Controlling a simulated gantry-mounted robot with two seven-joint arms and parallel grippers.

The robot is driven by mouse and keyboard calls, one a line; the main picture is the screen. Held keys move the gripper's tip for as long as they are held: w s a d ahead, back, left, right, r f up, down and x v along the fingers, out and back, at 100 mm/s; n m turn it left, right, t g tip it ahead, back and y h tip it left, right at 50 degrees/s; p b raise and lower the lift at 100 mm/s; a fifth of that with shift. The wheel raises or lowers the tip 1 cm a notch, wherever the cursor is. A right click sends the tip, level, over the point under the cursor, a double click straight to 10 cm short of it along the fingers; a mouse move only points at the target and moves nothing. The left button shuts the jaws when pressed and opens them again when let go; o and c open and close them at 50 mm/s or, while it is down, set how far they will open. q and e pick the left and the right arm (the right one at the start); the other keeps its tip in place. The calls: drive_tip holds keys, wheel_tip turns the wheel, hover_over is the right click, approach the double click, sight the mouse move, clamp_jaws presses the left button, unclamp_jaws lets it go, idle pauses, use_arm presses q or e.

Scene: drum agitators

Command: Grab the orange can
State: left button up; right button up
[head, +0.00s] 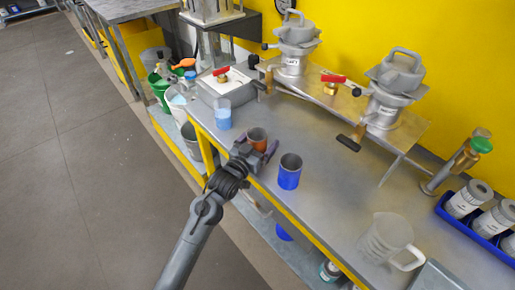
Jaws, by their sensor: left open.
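The orange can (257,135) stands upright near the front edge of the grey workbench, and its lower part is hidden by my gripper. My left gripper (260,150) is open at the can, on its near side, with its fingers spread to either side. I cannot tell whether the fingers touch it. My right gripper is not in view.
A blue can (289,174) stands close on the right, and a beaker of blue liquid (223,115) on the left. A clear jug (387,240) is at the lower right. Metal drum agitators (396,90) stand behind on a raised plate (341,108). Bench surface (335,190) is bare mid-right.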

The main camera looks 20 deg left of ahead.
use_arm(q)
drive_tip(key=shift+w, duration=0.2)
drive_tip(key=shift+s, duration=0.1)
drive_tip(key=shift+c, duration=0.4)
drive_tip(key=c, duration=0.9)
drive_tip(key=shift+c, duration=0.2)
